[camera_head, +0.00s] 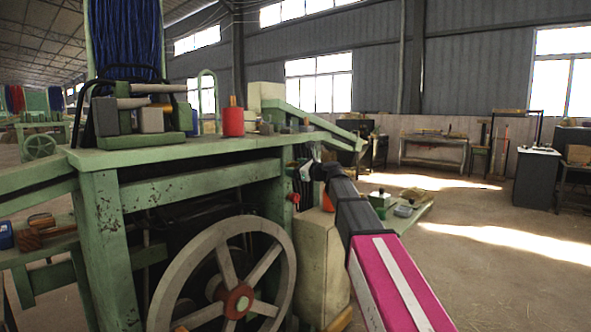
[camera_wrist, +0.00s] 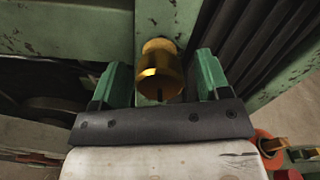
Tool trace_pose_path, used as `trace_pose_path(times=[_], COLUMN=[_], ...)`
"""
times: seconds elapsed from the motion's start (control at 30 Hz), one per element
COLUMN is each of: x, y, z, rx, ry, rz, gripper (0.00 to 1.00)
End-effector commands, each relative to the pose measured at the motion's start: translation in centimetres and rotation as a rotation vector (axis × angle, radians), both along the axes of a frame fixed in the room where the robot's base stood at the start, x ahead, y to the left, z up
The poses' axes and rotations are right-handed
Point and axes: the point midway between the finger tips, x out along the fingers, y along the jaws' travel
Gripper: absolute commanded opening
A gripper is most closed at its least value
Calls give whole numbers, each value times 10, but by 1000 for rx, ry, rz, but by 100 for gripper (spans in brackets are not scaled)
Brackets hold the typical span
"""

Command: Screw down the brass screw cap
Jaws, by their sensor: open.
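The brass screw cap (camera_wrist: 160,82) shows in the wrist view as a shiny golden cylinder with a dark slot at its near edge. It stands in front of a green frame post (camera_wrist: 160,17) of the machine. My gripper (camera_wrist: 161,62) is open, with one green finger to the left of the cap and one to the right. A gap shows on each side, and neither finger visibly touches the cap. In the head view, my arm reaches to the machine's right side, and I cannot make out the cap there.
The green machine frame (camera_head: 200,150) carries a large spoked wheel (camera_head: 232,285) below its top. A red cylinder (camera_head: 233,121) and other parts stand on the top. Dark ribbed material (camera_wrist: 262,45) lies close to the right finger. Open floor (camera_head: 500,270) is to the right.

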Motion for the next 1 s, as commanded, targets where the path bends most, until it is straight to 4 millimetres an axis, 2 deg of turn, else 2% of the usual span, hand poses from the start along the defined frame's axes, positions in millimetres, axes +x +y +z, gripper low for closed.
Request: trace_pose_path(times=[0.17,0.5,0.63,0.8,1.0], x=[-11,-50,-60,-66,-67], y=[-12,-61,-75,-84,-85], z=[0,-1,0,0,0], rx=[0,1,0,0,0], ry=[0,0,0,0,0], rz=[0,-2,-1,0,1], gripper=[70,70,70,70,70])
